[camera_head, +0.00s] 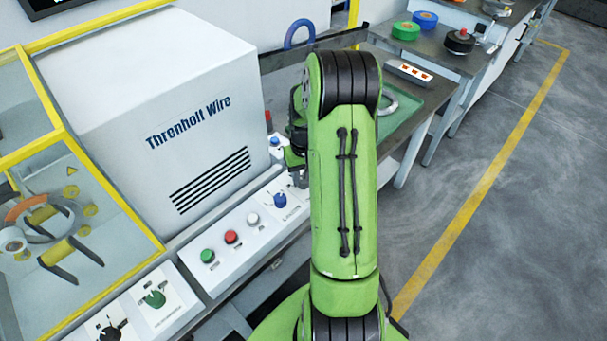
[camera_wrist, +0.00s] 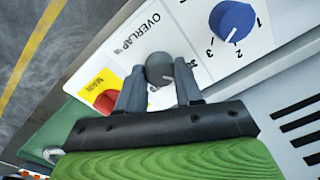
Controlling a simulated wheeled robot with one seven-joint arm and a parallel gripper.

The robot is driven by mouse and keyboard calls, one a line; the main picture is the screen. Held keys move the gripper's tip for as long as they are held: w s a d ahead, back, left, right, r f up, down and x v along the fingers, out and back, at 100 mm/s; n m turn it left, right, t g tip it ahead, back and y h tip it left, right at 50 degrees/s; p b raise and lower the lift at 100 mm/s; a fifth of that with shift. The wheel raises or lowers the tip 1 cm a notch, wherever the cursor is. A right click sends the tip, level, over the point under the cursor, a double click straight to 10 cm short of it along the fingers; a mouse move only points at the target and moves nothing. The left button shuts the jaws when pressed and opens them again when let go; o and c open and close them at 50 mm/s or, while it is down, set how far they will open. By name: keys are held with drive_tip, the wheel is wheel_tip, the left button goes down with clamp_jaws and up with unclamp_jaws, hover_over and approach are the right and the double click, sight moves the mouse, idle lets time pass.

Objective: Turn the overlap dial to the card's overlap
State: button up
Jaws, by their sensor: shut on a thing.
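The overlap dial (camera_wrist: 158,66) is a small dark grey knob with a light pointer mark, beside the printed word OVERLAP % on a white panel in the wrist view. My gripper (camera_wrist: 160,84) has one finger on each side of this knob and is shut on it. The fingers cover part of the scale, so I cannot read the setting. In the head view my gripper (camera_head: 299,178) is mostly hidden behind my green arm at the right end of the panel. I cannot make out the card with the overlap value in either view.
A blue dial (camera_wrist: 233,20) marked 1, 2, 3 sits close to the grey knob. A red MAIN knob (camera_wrist: 106,100) lies on its other side. Green (camera_head: 208,255) and red (camera_head: 231,237) buttons are further left.

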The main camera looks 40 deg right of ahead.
drive_tip(key=n, duration=0.4)
drive_tip(key=shift+n, duration=0.4)
idle(0.4)
drive_tip(key=o, duration=1)
drive_tip(key=shift+o, duration=0.2)
wheel_tip(320, 180, up, 16)
drive_tip(key=p, duration=0.3)
drive_tip(key=shift+d, duration=0.2)
drive_tip(key=shift+f, duration=0.1)
